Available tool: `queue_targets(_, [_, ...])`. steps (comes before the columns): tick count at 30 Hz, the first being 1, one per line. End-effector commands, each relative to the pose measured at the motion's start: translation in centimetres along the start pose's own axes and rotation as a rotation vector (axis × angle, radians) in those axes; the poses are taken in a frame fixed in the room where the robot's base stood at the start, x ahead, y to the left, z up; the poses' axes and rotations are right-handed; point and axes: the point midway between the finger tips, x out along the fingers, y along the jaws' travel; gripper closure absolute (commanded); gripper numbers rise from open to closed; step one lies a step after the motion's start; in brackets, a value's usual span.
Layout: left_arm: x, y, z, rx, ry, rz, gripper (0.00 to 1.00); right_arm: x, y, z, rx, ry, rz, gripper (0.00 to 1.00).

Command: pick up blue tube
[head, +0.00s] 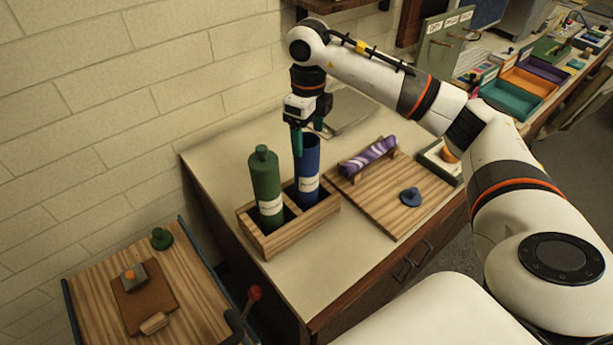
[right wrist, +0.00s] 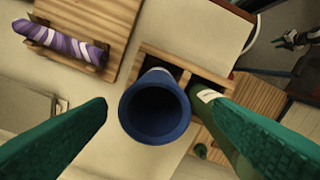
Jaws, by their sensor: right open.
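The blue tube (head: 308,172) stands upright in the right compartment of a wooden two-slot holder (head: 297,231). It bears a pale label. In the right wrist view I look down into its open round mouth (right wrist: 156,108). My right gripper (head: 311,144) is open at the tube's top, pointing down, with its green fingers on either side of the mouth (right wrist: 150,104). I cannot tell if either finger touches the tube. My left gripper (right wrist: 291,40) seems to show small and dark at the upper right of the right wrist view, its jaw state unclear.
A capped green tube (head: 265,186) stands in the left compartment, close to the blue one. A wooden board (head: 385,208) on the right bears a purple-and-white tube (head: 368,156) on a rack and a blue knobbed cap (head: 411,197). The cabinet front edge is clear.

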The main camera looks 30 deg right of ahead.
Motion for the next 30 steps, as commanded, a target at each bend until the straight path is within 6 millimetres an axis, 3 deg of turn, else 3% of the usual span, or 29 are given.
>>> queue_targets(10, [-2.8,0.4,2.9,0.0,-0.042,0.005,0.64,4.3,0.4,-0.5,0.0,-0.003,-0.003,0.24])
queue_targets(20, [-2.8,0.3,2.3,-0.001,-0.032,0.004,0.64,5.3,0.4,-0.5,0.0,0.0,-0.001,0.24])
queue_targets(30, [-2.8,0.3,1.9,-0.001,-0.026,0.003,0.64,5.2,0.4,-0.5,0.0,0.0,-0.001,0.8])
